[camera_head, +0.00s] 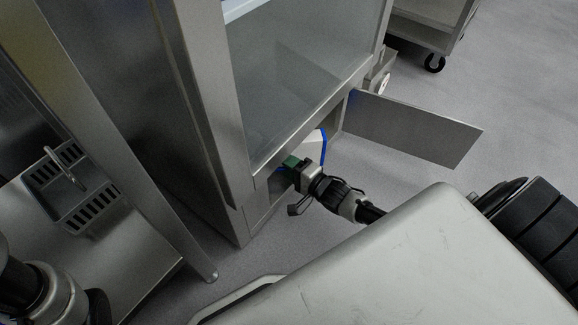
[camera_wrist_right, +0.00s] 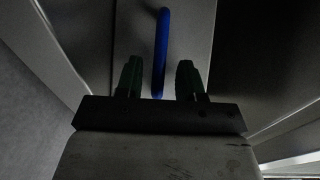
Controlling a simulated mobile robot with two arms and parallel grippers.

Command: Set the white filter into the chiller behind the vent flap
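The chiller (camera_head: 185,110) is a tall steel cabinet with a glass front. Its vent flap (camera_head: 410,127) stands swung open to the right, low on the front. The white filter (camera_head: 309,152), with blue edging, sits at the low opening beside the flap's hinge side; how deep it sits I cannot tell. My right gripper (camera_head: 289,165) is at the filter and hides part of it. In the right wrist view, its two green fingers (camera_wrist_right: 159,80) are apart, with the filter's blue handle (camera_wrist_right: 160,50) between them and gaps on both sides. My left gripper is out of view.
A steel counter with a sink and a drain grate (camera_head: 92,205) stands at the left. A wheeled cart (camera_head: 425,30) is at the back right. The grey floor (camera_head: 510,90) is clear to the right of the flap.

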